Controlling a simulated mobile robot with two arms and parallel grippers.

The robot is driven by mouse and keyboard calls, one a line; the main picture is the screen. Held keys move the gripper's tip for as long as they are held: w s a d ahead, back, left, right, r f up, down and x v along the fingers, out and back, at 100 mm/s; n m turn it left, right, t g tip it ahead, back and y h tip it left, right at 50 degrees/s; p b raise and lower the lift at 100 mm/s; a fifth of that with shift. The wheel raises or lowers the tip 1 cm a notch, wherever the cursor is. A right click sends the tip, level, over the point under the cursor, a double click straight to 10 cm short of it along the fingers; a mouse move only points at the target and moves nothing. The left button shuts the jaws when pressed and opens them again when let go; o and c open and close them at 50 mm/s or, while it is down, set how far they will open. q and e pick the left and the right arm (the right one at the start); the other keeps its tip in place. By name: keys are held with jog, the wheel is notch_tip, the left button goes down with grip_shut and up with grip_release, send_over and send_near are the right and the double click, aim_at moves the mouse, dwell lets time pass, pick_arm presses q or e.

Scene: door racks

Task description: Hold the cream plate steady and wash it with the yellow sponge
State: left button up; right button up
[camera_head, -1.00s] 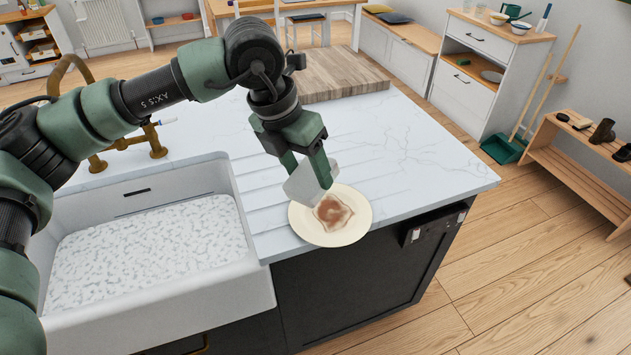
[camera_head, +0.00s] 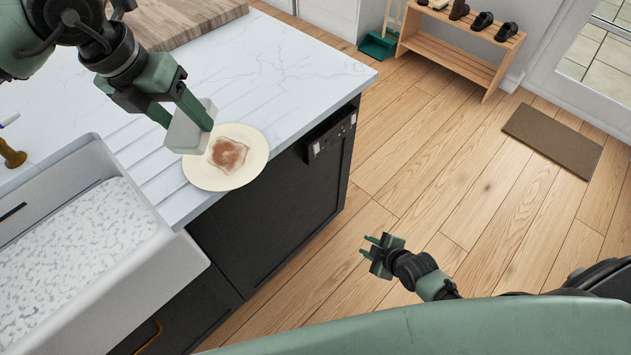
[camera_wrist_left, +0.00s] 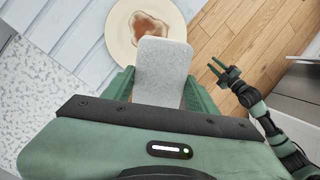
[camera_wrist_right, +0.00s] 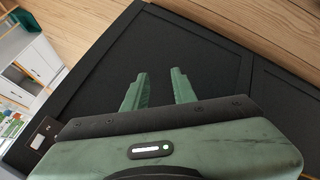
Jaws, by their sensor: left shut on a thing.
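The cream plate (camera_head: 250,172) lies on the white worktop near its front edge and sticks out a little over it. A brown smear (camera_head: 228,153) covers its middle; it also shows in the left wrist view (camera_wrist_left: 150,27). My left gripper (camera_head: 188,118) is shut on a pale grey-white block (camera_head: 184,136), which looks like the sponge but not yellow. In the left wrist view the block (camera_wrist_left: 163,68) overlaps the plate's edge (camera_wrist_left: 118,38); I cannot tell whether they touch. My right gripper (camera_head: 372,248) is open and empty, facing the dark cabinet front (camera_wrist_right: 190,50).
The white sink (camera_head: 180,262) is left of the plate. A wooden board (camera_head: 190,25) lies at the back of the worktop. The wood floor (camera_head: 470,190) to the right is clear up to a brown mat (camera_head: 553,140) and a shoe bench (camera_head: 460,50).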

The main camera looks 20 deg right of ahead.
jog(key=w+a+r+n+t+y, duration=0.1)
jog(key=w+a+r+n+y, duration=0.2)
jog(key=r, duration=0.6)
jog(key=w+a+r+n+t+y, duration=0.1)
jog(key=w+a+r+n, duration=0.25)
jog(key=r, duration=0.65)
jog(key=n+y, duration=0.4)
jog(key=n, duration=0.4)
send_near(262, 168)
jog(key=v, duration=0.5)
jog(key=x, duration=1.2)
jog(key=shift+a, duration=0.15)
jog(key=shift+f, duration=0.1)
grip_shut()
